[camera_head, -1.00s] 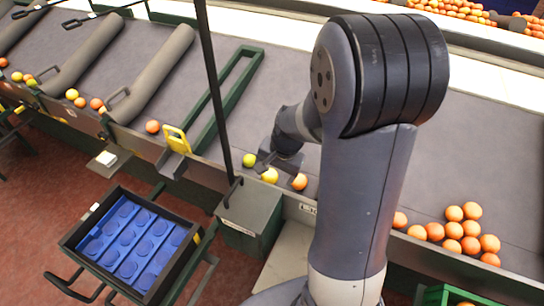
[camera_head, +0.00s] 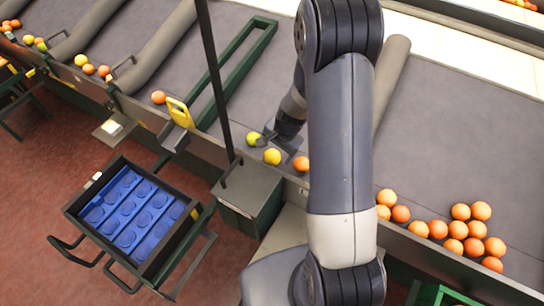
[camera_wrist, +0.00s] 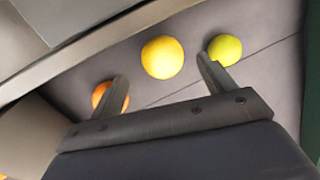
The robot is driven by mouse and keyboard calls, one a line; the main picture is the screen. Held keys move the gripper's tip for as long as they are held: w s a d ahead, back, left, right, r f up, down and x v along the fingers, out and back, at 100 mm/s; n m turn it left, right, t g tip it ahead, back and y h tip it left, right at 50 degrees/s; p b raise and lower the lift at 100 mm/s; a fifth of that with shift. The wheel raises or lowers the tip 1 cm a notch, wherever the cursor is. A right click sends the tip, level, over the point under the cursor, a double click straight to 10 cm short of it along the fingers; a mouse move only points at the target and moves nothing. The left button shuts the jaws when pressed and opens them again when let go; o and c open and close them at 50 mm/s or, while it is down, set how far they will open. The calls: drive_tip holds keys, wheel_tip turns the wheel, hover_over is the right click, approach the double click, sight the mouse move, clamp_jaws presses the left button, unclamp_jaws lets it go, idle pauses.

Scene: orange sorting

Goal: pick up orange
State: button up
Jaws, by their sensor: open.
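My gripper (camera_wrist: 164,92) is open and empty in the wrist view. A yellow-orange fruit (camera_wrist: 162,57) lies just beyond the fingertips, between the two fingers' lines. An orange (camera_wrist: 103,97) is partly hidden behind the left finger. A yellow-green fruit (camera_wrist: 225,49) lies beside the right fingertip. In the head view the gripper (camera_head: 280,145) is low over the grey belt. The yellow-green fruit (camera_head: 253,138), the yellow fruit (camera_head: 272,157) and the orange (camera_head: 302,164) lie near it along the belt's front edge.
Several oranges (camera_head: 460,228) are grouped on the belt at right. A black crate (camera_head: 160,262) with a blue dimpled insert stands at lower left. A thin dark post (camera_head: 215,80) and a green frame (camera_head: 243,68) stand left of my arm.

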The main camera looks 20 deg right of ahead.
sight(274, 154)
drive_tip(key=shift+p+x, duration=0.35)
drive_tip(key=shift+x, duration=2.05)
drive_tip(key=shift+w+a+r, duration=0.1)
drive_tip(key=shift+w, duration=0.05)
drive_tip(key=shift+c, duration=0.2)
drive_tip(key=c, duration=1.1)
